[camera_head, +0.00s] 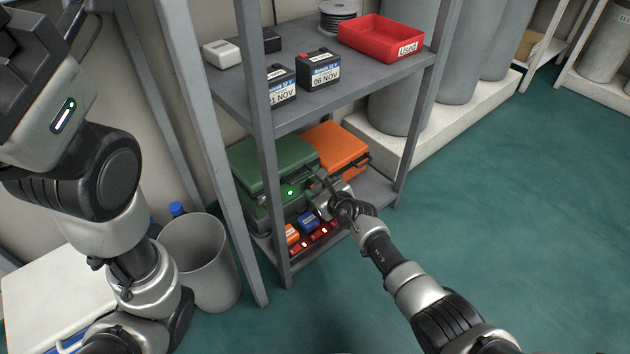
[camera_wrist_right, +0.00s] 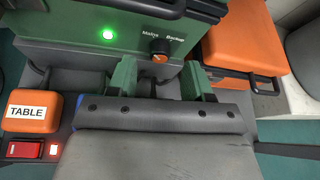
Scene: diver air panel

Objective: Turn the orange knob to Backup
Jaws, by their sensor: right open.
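The orange knob (camera_wrist_right: 159,58) is on the front of a green case (camera_wrist_right: 62,20), below the labels Mains and Backup. Which label it points to is too small to tell. The green case (camera_head: 268,160) also shows on the lower shelf in the head view, where I cannot make out the knob. My right gripper (camera_wrist_right: 160,72) is open and empty. Its two fingers stand apart, just below the knob to its left and right in the wrist view; I see no contact. In the head view, my right gripper (camera_head: 322,188) is at the case front. My left gripper is out of view.
An orange case (camera_head: 335,142) stands right of the green one. A green light (camera_wrist_right: 107,35) glows left of the knob. An orange block marked TABLE (camera_wrist_right: 32,112) and a red lit switch (camera_wrist_right: 24,150) are lower left. A shelf post (camera_head: 270,170) stands in front.

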